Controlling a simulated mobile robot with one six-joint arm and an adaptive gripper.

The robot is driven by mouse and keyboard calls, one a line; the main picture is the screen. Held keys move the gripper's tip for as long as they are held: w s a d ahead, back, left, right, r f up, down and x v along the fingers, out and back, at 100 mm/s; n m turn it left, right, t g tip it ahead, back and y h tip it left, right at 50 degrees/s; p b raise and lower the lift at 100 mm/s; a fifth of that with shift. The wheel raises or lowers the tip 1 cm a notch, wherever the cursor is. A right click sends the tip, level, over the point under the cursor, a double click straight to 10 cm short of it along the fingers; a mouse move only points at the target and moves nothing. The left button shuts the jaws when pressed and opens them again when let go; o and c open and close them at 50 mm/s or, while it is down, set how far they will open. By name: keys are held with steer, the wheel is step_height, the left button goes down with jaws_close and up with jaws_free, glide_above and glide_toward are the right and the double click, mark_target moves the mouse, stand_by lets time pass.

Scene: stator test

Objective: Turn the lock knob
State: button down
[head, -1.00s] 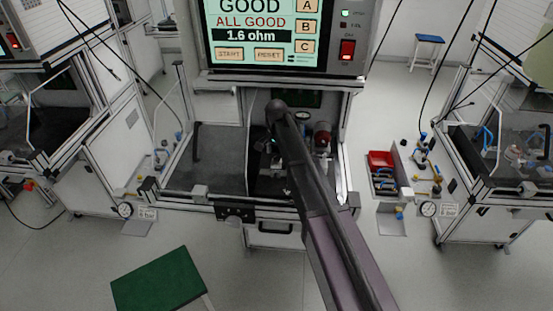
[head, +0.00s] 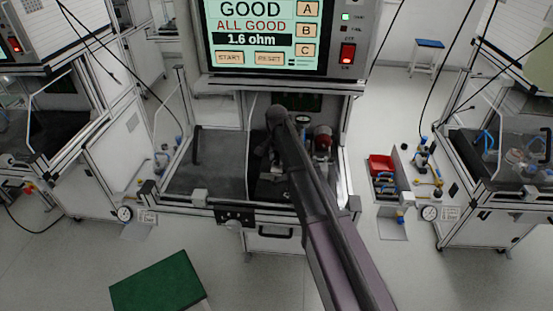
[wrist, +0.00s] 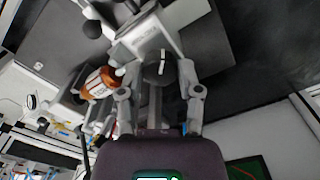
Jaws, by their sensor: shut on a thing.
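The lock knob (wrist: 158,68) is dark and round with a white mark on its face. In the wrist view it sits between the two fingers of my gripper (wrist: 159,78), which is shut on it. The knob is next to a light grey block (wrist: 148,36) with lettering on it. In the head view my arm covers the knob, and the gripper is hidden behind the arm inside the test station (head: 205,165).
An orange and white cylinder (wrist: 100,84) stands close to the left finger. A red part (head: 322,138) is right of my arm in the station. The screen (head: 262,38) above reads "ALL GOOD" and 1.6 ohm. A green-topped stool (head: 157,281) stands in front.

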steer(key=shift+n, duration=0.5)
steer(key=n, duration=1.2)
steer(key=shift+n, duration=2.2)
steer(key=shift+c, duration=1.3)
jaws_free()
